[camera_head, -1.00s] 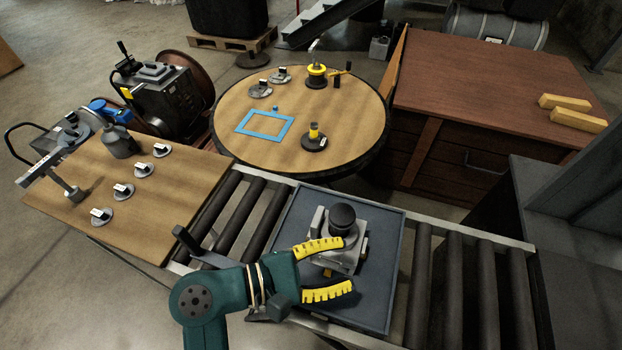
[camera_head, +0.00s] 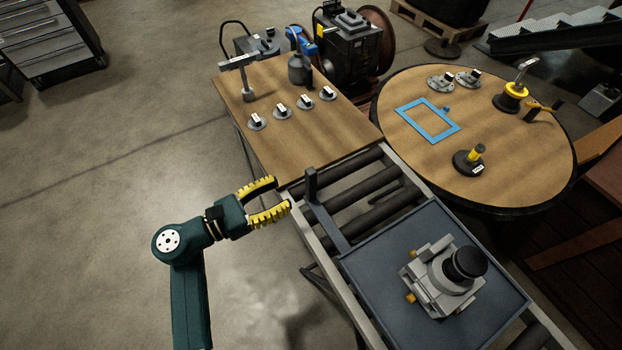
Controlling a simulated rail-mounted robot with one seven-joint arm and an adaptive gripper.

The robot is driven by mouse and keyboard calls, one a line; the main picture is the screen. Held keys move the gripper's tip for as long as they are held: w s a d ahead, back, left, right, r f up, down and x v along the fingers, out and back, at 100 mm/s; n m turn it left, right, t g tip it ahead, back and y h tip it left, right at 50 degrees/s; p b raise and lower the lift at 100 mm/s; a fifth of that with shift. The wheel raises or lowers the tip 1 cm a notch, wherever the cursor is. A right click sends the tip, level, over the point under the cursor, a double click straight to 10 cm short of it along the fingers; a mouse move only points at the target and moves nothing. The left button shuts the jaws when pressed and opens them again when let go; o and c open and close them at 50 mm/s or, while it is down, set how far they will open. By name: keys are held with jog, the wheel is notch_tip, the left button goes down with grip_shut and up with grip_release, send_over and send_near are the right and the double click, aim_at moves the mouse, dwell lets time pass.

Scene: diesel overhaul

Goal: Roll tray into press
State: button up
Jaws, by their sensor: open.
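The dark blue-grey tray (camera_head: 375,268) lies flat on the roller conveyor in the lower right. It carries a grey metal fixture (camera_head: 440,285) with a black round knob on top and small orange-yellow parts at its side. A dark upright handle (camera_head: 312,188) rises at the end of a bar from the tray's left corner. My gripper (camera_head: 283,197) is open and empty, with yellow ridged fingers. Its fingertips are just left of the upright handle; I cannot tell whether they touch it. The press is not recognizable in this view.
The conveyor's bare rollers (camera_head: 365,185) show between the tray and a wooden table (camera_head: 290,143) holding several small labelled discs. A round table (camera_head: 530,150) with a blue frame (camera_head: 428,120) stands right of the rollers.

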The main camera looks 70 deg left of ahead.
aim_at(307, 181)
jog(key=b+x, duration=0.1)
jog(key=x, duration=0.7)
jog(key=shift+w+b, duration=0.25)
jog(key=shift+b, duration=0.05)
jog(key=shift+c, duration=0.4)
jog(key=shift+s, duration=0.1)
grip_shut()
